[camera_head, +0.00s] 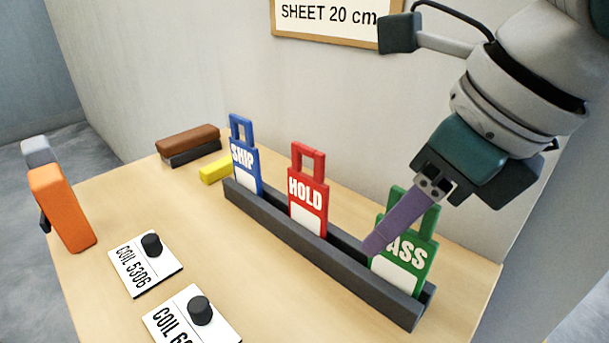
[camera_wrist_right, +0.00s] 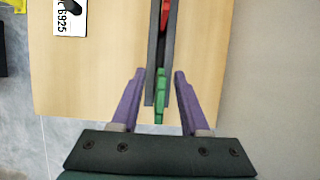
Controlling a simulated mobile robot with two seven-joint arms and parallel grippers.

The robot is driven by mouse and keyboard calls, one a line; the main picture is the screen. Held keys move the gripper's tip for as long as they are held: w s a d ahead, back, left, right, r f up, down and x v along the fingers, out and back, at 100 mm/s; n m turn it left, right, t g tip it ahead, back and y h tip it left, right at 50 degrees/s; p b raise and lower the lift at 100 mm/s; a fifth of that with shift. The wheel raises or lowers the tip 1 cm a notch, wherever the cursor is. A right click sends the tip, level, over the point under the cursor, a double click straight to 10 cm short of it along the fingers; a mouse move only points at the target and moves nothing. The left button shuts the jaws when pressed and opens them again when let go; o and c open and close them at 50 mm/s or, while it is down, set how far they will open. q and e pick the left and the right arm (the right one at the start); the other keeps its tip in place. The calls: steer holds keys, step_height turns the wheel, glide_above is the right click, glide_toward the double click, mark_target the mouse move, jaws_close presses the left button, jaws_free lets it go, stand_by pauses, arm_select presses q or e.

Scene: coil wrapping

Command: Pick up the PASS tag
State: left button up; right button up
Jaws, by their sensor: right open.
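The green PASS tag (camera_head: 405,256) stands upright in the near right end of a dark slotted rack (camera_head: 300,238). My right gripper (camera_head: 385,238) is over it, with one purple finger crossing in front and covering the first letter; the other finger is hidden in the head view. In the right wrist view, my right gripper (camera_wrist_right: 159,78) is open, with the green tag (camera_wrist_right: 159,98) between its two spread fingers and a gap on each side. My left gripper is not in view.
The red HOLD tag (camera_head: 308,190) and blue SHIP tag (camera_head: 244,158) stand in the same rack. Two COIL cards (camera_head: 130,275) with black knobs lie in front. An orange object (camera_head: 62,205) stands at the left edge. A wall (camera_head: 340,110) rises behind the table.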

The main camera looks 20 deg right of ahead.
steer(key=shift+f, duration=0.2)
jaws_close()
stand_by(0.5)
